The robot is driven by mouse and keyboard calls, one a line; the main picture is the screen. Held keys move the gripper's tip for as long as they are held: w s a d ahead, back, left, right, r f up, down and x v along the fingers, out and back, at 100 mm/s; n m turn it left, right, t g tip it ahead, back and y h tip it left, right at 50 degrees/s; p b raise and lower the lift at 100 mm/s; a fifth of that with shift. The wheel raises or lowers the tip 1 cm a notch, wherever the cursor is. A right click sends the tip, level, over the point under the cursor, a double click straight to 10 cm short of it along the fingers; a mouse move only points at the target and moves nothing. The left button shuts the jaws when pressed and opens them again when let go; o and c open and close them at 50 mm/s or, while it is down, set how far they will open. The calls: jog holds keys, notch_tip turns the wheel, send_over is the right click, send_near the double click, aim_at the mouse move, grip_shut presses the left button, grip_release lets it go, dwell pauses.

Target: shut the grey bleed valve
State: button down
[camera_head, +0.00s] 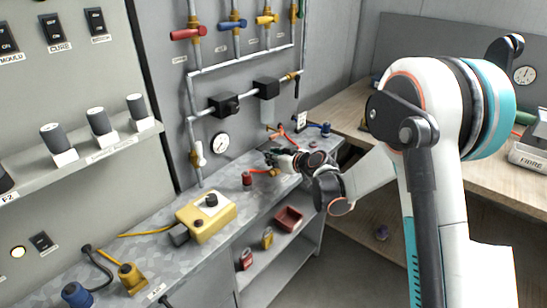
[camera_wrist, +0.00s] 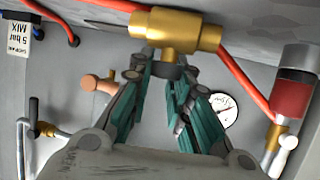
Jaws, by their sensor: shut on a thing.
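The bleed valve is a brass tee (camera_wrist: 178,32) in an orange hose, at the top middle of the wrist view, with a dark grey knob (camera_wrist: 166,71) on its stem. My gripper (camera_wrist: 168,82) has its green-padded fingers on both sides of the knob and is shut on it. In the head view my gripper (camera_head: 272,158) is low over the back of the grey bench, by the wall. The fingers and wrist hide most of the valve there; only a bit of brass and orange hose shows beside them.
A yellow box (camera_head: 205,216) with a black knob sits farther left on the bench (camera_head: 150,250). Pipes and a gauge (camera_head: 219,144) are on the wall. A wooden table (camera_head: 500,150) stands at right.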

jog(key=shift+s+a+n+g+y, duration=0.1)
jog(key=shift+n+g+y, duration=0.55)
jog(key=shift+n, duration=0.1)
jog(key=shift+s+a+n+g+y, duration=0.1)
jog(key=shift+n+g+y, duration=0.55)
jog(key=shift+n, duration=0.1)
jog(key=c, duration=1.5)
grip_release()
jog(key=shift+d, duration=0.1)
jog(key=v, duration=1.2)
